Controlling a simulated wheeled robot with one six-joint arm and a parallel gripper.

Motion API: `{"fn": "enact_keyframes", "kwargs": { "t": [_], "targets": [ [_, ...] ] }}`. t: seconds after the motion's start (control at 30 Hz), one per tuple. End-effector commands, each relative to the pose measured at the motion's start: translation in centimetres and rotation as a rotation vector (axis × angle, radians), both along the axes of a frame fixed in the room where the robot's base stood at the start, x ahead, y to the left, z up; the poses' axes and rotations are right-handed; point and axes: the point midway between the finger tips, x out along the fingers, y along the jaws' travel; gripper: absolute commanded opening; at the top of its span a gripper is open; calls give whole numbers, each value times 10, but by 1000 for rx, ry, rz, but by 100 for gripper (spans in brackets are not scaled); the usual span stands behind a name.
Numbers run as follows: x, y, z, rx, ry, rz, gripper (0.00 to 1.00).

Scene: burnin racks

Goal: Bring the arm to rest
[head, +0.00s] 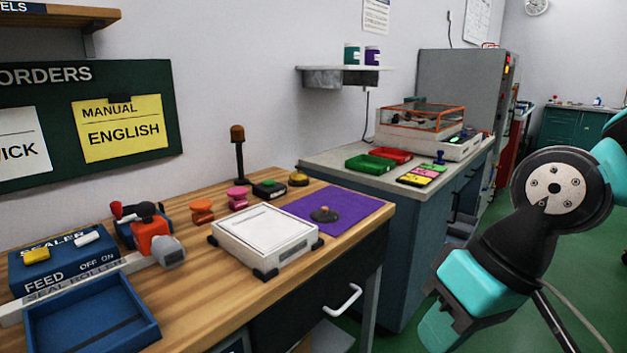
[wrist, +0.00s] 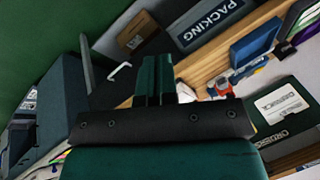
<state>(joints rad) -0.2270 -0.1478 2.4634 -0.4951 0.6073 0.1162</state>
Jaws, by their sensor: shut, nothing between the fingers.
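My arm (head: 545,215), teal and black, is bent at the right side of the head view, over the green floor and clear of the wooden bench. My gripper does not show clearly in the head view. In the wrist view my gripper (wrist: 155,62) has its two dark green fingers side by side, shut with nothing between them. Behind the fingers, the wrist view shows the bench and the floor tilted.
The wooden bench (head: 200,312) carries a blue tray (head: 90,318), a white fixture (head: 264,238) and a purple mat (head: 345,206). Beyond it stands a grey-topped cabinet (head: 330,163) with red and green trays. Green floor (head: 497,225) is open at the right.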

Motion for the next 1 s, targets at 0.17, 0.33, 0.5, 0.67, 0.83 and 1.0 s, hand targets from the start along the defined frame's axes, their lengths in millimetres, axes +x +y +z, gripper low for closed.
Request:
{"fn": "enact_keyframes", "kwargs": {
  "t": [0.17, 0.33, 0.5, 0.67, 0.83, 1.0],
  "targets": [
    [-59, -15, 5, -67, -20, 177, 0],
    [-57, -15, 53, -68, -13, 177, 0],
    [-57, -15, 94, -67, -14, 175, 0],
    [-56, -15, 128, -66, -14, 173, 0],
    [-56, -15, 138, -66, -14, 172, 0],
    [-56, -15, 136, -66, -15, 172, 0]
  ]
}}
